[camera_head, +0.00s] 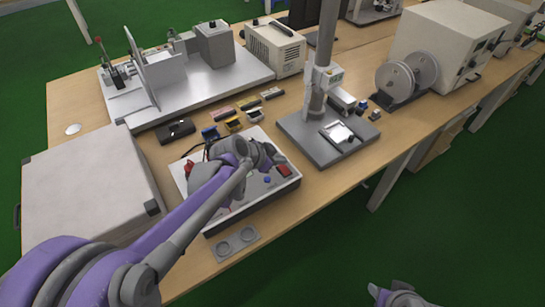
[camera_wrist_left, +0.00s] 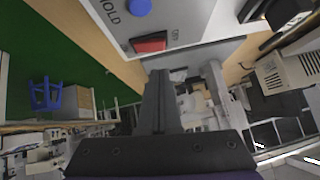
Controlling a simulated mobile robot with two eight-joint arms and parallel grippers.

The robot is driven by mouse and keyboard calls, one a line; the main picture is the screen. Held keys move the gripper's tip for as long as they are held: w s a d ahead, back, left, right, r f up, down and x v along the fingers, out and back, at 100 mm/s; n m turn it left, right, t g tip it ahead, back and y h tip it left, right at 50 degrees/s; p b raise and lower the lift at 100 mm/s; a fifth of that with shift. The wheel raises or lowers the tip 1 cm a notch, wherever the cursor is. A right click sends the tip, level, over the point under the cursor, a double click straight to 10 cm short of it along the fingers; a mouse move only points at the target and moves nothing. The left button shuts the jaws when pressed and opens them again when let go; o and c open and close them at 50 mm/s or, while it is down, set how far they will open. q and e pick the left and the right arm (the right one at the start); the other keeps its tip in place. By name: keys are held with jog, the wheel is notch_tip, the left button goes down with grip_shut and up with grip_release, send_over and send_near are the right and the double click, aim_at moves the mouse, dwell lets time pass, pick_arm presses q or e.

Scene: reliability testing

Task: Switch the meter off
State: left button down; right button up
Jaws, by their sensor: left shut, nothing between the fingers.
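The meter (camera_head: 262,195) is a low box with a pale top panel near the front edge of the bench. A red switch (camera_head: 282,170) and a blue knob (camera_head: 267,180) are on its right part; my left arm hides much of the rest. My left gripper (camera_head: 272,156) is above the panel near the red switch, shut and empty. In the left wrist view the shut fingers (camera_wrist_left: 158,76) point toward the red switch (camera_wrist_left: 150,43), with a gap in the picture; contact cannot be told. The blue knob (camera_wrist_left: 138,7) is beside the word HOLD. My right gripper (camera_head: 402,296) is low at the bottom edge, partly cut off.
A grey case (camera_head: 85,185) lies left of the meter. A stand with a dark base (camera_head: 310,145) is to the right behind it. Small blocks (camera_head: 233,124) and a black device (camera_head: 176,130) lie behind. A grey plate with two round recesses (camera_head: 236,243) is in front.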

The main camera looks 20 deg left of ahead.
aim_at(281, 167)
pick_arm(q)
jog(key=shift+w+a+f, duration=0.1)
jog(key=shift+a+f, duration=0.05)
jog(key=shift+f, duration=0.55)
jog(key=shift+a+f, duration=0.1)
jog(key=shift+f, duration=0.55)
jog(key=shift+w+a+f+h+b, duration=0.1)
jog(key=shift+a+f+h+b, duration=0.1)
jog(key=shift+f+h+b, duration=0.15)
jog(key=shift+a+f+n+g+h, duration=0.2)
jog(key=shift+n+g+h, duration=0.25)
jog(key=shift+n+g, duration=0.2)
jog(key=shift+f, duration=0.1)
jog(key=shift+d, duration=0.1)
